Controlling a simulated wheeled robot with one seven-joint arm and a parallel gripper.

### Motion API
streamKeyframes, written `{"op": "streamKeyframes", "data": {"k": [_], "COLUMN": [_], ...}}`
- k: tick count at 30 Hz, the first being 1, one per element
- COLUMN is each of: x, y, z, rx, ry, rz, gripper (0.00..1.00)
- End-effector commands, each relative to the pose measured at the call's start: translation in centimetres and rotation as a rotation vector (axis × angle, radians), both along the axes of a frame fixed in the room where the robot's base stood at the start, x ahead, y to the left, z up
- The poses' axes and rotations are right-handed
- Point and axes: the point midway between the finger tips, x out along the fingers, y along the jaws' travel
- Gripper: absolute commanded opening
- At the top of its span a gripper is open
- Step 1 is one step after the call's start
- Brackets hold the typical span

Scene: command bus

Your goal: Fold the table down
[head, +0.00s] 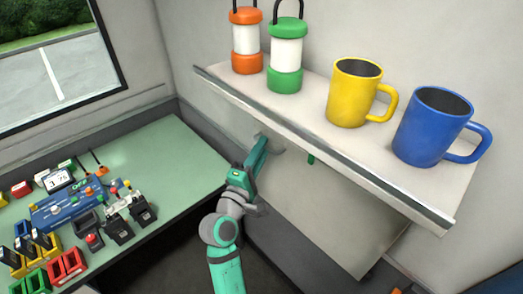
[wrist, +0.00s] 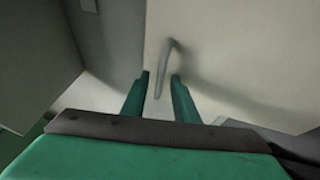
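A pale flat panel (head: 325,210), which looks like the folding table, stands steeply against the wall below the shelf. It also fills much of the wrist view (wrist: 230,55). In the wrist view a grey bent handle (wrist: 167,60) sticks out from the panel. My gripper (wrist: 160,80) is open, with one teal finger on each side of the handle's lower end. I cannot tell whether the fingers touch it. In the head view my gripper (head: 260,150) is just under the shelf's left part, and the handle is mostly hidden there.
A shelf (head: 300,118) overhangs the panel, holding an orange lantern (head: 246,42), a green lantern (head: 286,55), a yellow mug (head: 352,95) and a blue mug (head: 428,128). A green desk (head: 165,165) with devices stands at left. A small green piece (head: 311,159) shows under the shelf.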

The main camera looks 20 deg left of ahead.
Motion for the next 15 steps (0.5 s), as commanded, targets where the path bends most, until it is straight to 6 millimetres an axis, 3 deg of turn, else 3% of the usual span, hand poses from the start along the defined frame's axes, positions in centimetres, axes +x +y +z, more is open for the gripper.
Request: {"op": "streamKeyframes", "data": {"k": [2,5,15], "x": [-0.01,-0.02,-0.04], "y": [-0.01,-0.01,-0.01], "z": [0.0,0.0,-0.02], "rx": [0.0,0.0,0.001], "ry": [0.0,0.0,0.0], "rz": [0.0,0.0,0.0], "gripper": [0.22,0.0,0.0]}}
